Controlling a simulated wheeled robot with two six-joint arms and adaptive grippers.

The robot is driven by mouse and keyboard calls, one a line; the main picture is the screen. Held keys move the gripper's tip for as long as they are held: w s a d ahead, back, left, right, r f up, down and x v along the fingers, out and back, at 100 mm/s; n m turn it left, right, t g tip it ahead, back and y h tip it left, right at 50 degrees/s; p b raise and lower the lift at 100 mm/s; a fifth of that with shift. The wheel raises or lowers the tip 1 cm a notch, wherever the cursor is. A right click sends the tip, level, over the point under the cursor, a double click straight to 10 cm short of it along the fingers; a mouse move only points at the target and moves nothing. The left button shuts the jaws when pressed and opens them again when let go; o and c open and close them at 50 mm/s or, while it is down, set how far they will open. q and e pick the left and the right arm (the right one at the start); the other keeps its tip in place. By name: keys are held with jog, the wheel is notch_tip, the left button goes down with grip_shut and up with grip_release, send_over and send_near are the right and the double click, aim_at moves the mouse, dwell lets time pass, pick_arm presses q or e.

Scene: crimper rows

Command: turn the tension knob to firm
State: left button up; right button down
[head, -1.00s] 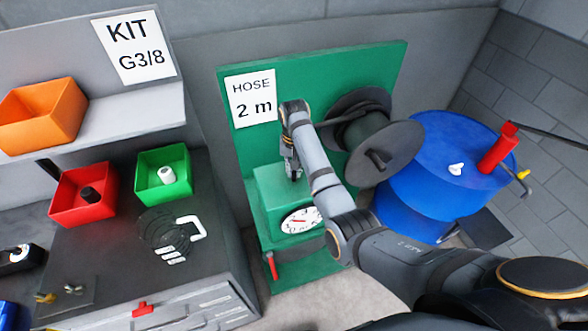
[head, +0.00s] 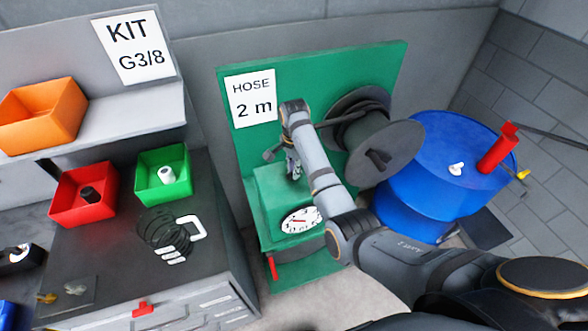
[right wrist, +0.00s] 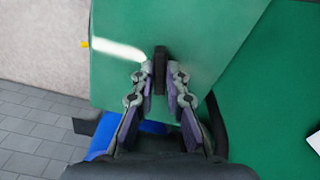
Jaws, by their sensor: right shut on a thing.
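The tension knob is a small dark upright bar (right wrist: 160,66) on the flat top of the green box, seen in the right wrist view. My right gripper (right wrist: 159,80) is shut on it, one finger on each side. In the head view my right gripper (head: 293,172) points down at the top of the green box (head: 262,205). The knob is mostly hidden there by the fingers. Any firm or soft marking is too small to read. My left gripper is not in view.
A dark hose reel (head: 385,150) and a blue drum (head: 435,180) stand to the right. A bench (head: 215,245) with red (head: 65,200) and green (head: 150,190) bins is at left.

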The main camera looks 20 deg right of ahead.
jog(key=shift+m, duration=1.6)
jog(key=c, duration=1.4)
grip_release()
jog(key=shift+o, duration=0.2)
